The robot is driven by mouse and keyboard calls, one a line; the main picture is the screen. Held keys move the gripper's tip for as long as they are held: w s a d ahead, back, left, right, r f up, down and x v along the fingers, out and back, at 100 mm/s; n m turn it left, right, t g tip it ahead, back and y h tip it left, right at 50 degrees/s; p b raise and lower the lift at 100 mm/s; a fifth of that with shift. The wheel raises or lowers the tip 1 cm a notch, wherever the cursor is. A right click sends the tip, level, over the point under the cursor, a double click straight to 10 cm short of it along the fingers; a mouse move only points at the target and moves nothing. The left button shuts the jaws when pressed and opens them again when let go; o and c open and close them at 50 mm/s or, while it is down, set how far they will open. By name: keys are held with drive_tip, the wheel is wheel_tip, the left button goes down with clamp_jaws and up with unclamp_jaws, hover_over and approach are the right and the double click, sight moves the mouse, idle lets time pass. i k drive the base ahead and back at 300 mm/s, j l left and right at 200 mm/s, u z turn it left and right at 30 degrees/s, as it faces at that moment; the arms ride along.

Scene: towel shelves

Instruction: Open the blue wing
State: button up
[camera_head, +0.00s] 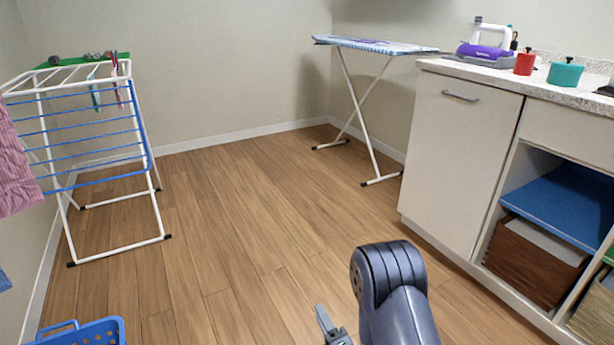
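The blue wing (140,122) is a panel of blue bars on the white drying rack (120,249) at the left. It hangs down steeply along the near side of the rack, from the top edge. The rack stands on the floor on white legs with black feet. My gripper (328,324) is at the bottom edge, low and to the right of the rack, well apart from the wing.
A pink towel (12,165) hangs at the rack's left. A blue basket (85,333) sits at the lower left. An ironing board (375,45) and a cabinet (460,150) stand at the right. The wooden floor (230,220) between is clear.

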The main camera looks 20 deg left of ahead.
sight(129, 86)
drive_tip(key=i+j+u, duration=0.25)
drive_tip(key=i+u, duration=0.7)
drive_tip(key=i+l+u, duration=0.15)
drive_tip(key=i+u, duration=0.35)
drive_tip(key=i, duration=0.15)
drive_tip(key=i+j, duration=0.25)
drive_tip(key=i, duration=0.3)
drive_tip(key=i+j+u, duration=0.15)
drive_tip(key=i, duration=0.4)
drive_tip(key=i+j, duration=0.3)
drive_tip(key=i, duration=0.25)
drive_tip(key=i+j, duration=0.15)
drive_tip(key=j+u, duration=0.05)
drive_tip(key=j, duration=0.05)
